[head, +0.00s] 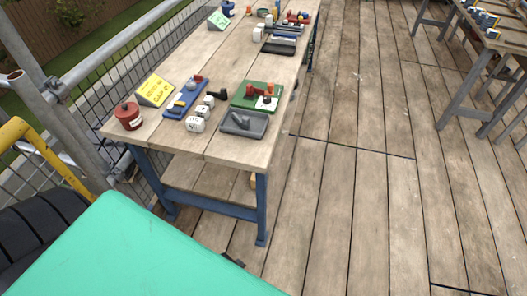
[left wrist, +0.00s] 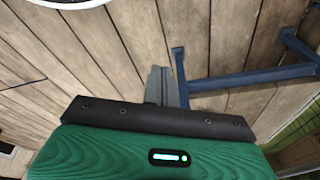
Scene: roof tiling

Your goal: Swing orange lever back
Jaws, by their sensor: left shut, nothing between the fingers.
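A workbench (head: 227,135) stands ahead in the head view. On it lies a small green board (head: 242,101) with orange parts (head: 252,90) on it, one of which looks like a lever; they are too small to tell its position exactly. My left gripper (left wrist: 162,75) shows in the left wrist view as grey fingers close together, shut and empty, pointing over the wooden floor. It is low, near a blue metal leg, well away from the green board. My right gripper is not in view.
Near the board are a grey tray (head: 236,130), a blue board (head: 183,104), a yellow sign (head: 155,90), a red pot (head: 128,116) and white blocks (head: 196,124). Scaffold rails (head: 120,42) line the left. Bare plank floor (head: 350,180) lies right of the bench.

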